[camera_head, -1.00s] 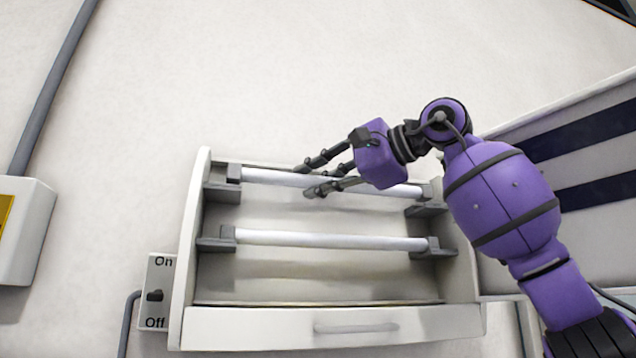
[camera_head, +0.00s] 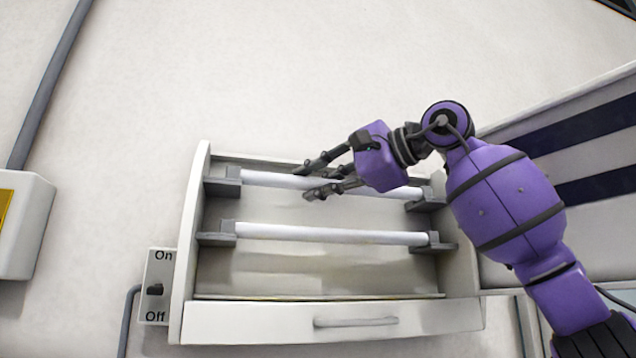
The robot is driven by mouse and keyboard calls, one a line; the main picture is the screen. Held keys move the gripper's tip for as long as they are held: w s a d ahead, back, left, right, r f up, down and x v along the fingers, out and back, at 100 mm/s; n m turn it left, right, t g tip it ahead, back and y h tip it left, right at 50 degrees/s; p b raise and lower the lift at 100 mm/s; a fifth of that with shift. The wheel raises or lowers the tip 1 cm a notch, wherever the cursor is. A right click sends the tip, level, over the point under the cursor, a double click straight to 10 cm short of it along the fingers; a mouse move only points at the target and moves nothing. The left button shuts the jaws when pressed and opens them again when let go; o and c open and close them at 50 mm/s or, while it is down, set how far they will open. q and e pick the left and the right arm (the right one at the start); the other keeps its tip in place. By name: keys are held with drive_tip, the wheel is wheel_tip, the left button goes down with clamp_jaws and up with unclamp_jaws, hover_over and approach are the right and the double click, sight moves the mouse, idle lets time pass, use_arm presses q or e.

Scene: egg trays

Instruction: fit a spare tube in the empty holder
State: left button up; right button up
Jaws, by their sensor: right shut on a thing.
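A light fixture (camera_head: 190,240) shows an open cabinet-like recess with two pairs of grey holders. A white tube (camera_head: 330,234) lies across the lower pair, its ends at the lower left holder (camera_head: 217,239) and lower right holder (camera_head: 434,246). A second white tube (camera_head: 270,181) lies along the upper pair, from the upper left holder (camera_head: 224,184) to the upper right holder (camera_head: 425,200). My right gripper (camera_head: 313,181) is shut on this upper tube near its middle, and its fingers hide part of it. I cannot tell whether the upper tube's ends are fully seated. My left gripper is not in view.
An On/Off switch (camera_head: 156,289) is at the fixture's left side. A front panel with a handle (camera_head: 356,321) runs along the bottom. A white box (camera_head: 24,225) and a grey pipe (camera_head: 50,85) are at the far left. The wall above is clear.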

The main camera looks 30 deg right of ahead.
drive_tip(key=o, duration=0.9)
drive_tip(key=v, duration=1.2)
drive_tip(key=shift+s, duration=0.1)
